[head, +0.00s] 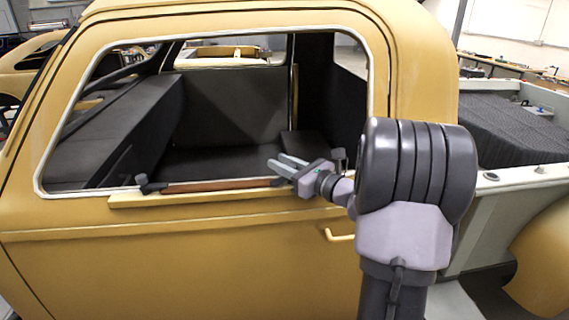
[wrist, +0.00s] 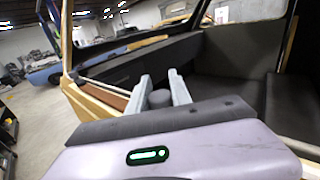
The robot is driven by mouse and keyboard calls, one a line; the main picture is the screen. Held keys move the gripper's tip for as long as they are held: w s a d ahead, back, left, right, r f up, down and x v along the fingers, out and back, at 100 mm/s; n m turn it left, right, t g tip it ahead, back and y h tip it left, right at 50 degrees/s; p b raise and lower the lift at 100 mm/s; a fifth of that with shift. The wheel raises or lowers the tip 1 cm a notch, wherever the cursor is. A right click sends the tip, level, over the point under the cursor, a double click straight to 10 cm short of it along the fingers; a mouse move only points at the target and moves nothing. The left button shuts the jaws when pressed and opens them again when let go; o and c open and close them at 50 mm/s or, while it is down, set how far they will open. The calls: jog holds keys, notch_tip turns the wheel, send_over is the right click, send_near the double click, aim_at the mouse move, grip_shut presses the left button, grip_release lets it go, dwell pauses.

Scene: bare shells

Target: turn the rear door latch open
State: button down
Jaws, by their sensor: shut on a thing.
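The yellow door (head: 180,265) has an open window with a ledge along its sill. My gripper (head: 282,163) is over the right part of this sill, its two grey fingers pointing left. In the wrist view my gripper (wrist: 160,95) has its fingers on either side of a dark round knob, the rear latch (wrist: 160,99). The gripper is shut on it. In the head view the fingers hide this latch.
A dark front latch (head: 144,184) sits at the left end of the brown strip (head: 215,186). The window frame (head: 369,90) stands close to my arm. A yellow door handle (head: 340,237) is below. The cab holds a dark seat (head: 235,105).

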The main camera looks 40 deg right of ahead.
jog(key=n+g+y, duration=0.1)
jog(key=n+y, duration=0.1)
jog(key=y, duration=0.1)
jog(key=a+n+g+y, duration=0.1)
jog(key=n+y, duration=0.1)
jog(key=y, duration=0.1)
jog(key=shift+s, duration=0.15)
jog(key=shift+s+a+r+n+g+y, duration=0.1)
jog(key=shift+s+a+n+g+y, duration=0.1)
jog(key=shift+n+g+y, duration=0.85)
jog(key=shift+s+a+n+g+y, duration=0.15)
jog(key=shift+n+g+y, duration=0.65)
jog(key=shift+y, duration=0.45)
jog(key=shift+p, duration=0.3)
jog(key=c, duration=1.2)
grip_release()
jog(key=shift+w+a, duration=0.1)
jog(key=shift+a, duration=0.05)
jog(key=shift+o, duration=0.2)
jog(key=r, duration=0.2)
jog(key=s+r+p, duration=0.1)
jog(key=r, duration=0.1)
jog(key=shift+a, duration=0.15)
jog(key=s+a, duration=0.7)
jog(key=s, duration=0.6)
jog(key=shift+a+r+p, duration=0.15)
jog(key=shift+r+p, duration=0.15)
jog(key=shift+r, duration=0.15)
